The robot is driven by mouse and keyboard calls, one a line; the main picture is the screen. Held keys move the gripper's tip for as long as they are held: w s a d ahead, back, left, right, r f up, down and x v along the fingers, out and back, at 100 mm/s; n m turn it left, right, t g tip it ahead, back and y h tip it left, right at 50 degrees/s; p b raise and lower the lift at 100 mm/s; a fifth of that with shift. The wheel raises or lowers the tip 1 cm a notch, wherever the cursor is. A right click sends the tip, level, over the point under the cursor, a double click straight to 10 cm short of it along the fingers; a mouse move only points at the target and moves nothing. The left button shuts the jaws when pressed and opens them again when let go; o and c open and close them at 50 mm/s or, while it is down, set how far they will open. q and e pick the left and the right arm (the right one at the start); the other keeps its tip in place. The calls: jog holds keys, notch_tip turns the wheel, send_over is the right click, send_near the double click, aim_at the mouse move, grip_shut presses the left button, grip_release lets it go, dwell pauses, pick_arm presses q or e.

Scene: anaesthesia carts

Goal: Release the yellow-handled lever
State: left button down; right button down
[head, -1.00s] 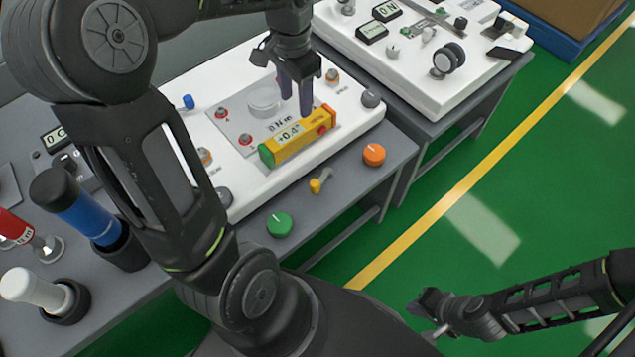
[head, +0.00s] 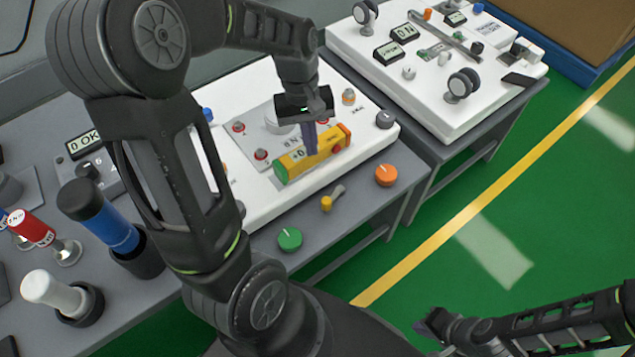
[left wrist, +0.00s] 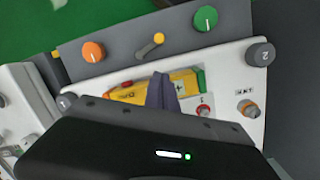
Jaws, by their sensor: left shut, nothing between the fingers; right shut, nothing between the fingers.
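The lever with the yellow handle (head: 326,204) sits on the grey front ledge of the near cart, between a green knob (head: 290,238) and an orange knob (head: 386,175). Its short grey arm points up and right. It also shows in the left wrist view (left wrist: 158,38), at the top middle. My left gripper (head: 311,152) is shut and empty, pointing down beside the yellow level meter, behind the lever and apart from it. Its purple fingers show in the left wrist view (left wrist: 160,95) in front of the meter. My right gripper (head: 428,328) is shut and empty over the green floor.
The yellow level meter (head: 330,147) lies on the white panel (head: 365,140), close to my left fingers. Blue, red and white handles stand on the grey table at the left. A second cart (head: 425,95) stands at the back right. The floor at right is clear.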

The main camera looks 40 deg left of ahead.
aim_at(333, 196)
pick_arm(q)
jog(key=n, duration=0.2)
jog(key=s+f+n, duration=0.1)
jog(key=n, duration=0.1)
jog(key=d+f+n, duration=0.1)
jog(key=n, duration=0.1)
jog(key=shift+s+n+h+p, duration=0.3)
jog(key=shift+s+h, duration=0.05)
jog(key=shift+h, duration=0.05)
pick_arm(e)
jog(key=shift+r, duration=0.45)
